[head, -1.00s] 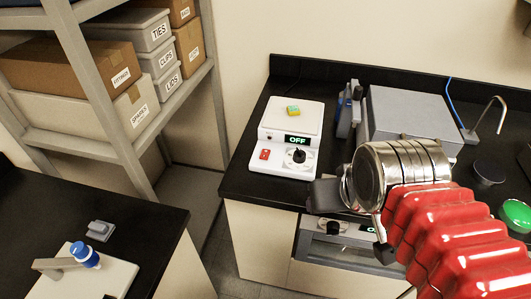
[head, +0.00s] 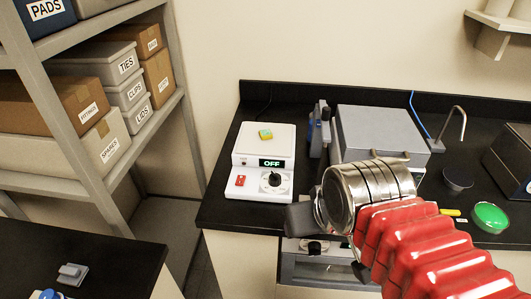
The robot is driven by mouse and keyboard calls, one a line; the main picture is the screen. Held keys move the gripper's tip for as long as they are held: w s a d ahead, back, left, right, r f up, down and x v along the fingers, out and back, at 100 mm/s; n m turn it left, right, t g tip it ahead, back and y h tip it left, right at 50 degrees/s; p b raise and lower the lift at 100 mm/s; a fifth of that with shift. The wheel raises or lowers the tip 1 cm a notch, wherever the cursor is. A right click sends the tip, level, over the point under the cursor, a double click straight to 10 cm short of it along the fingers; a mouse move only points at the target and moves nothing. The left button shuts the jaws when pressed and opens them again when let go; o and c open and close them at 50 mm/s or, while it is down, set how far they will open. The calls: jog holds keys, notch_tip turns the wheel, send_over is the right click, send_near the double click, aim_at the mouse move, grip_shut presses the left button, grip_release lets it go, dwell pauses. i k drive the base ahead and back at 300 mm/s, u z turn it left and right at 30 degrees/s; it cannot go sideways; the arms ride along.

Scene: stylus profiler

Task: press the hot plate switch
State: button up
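The hot plate (head: 262,163) is a white unit on the black counter, left of the picture's middle. Its display reads OFF. A red switch (head: 240,181) sits at the front left of its panel, and a black knob (head: 272,180) is to the right of it. A small yellow and green item (head: 265,134) rests on its top plate. My gripper (head: 300,218) is a dark shape at the end of my red and silver arm, in front of the hot plate's lower right corner and apart from the switch. Its fingers cannot be made out.
A grey box-shaped instrument (head: 380,132) stands right of the hot plate, with a blue and grey device (head: 319,130) between them. Shelving (head: 165,110) with boxes stands at the left. Bare counter (head: 222,214) lies before the hot plate.

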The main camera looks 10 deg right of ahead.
aim_at(241, 178)
jog(key=u, duration=2.05)
jog(key=k, duration=0.35)
jog(key=z, duration=0.3)
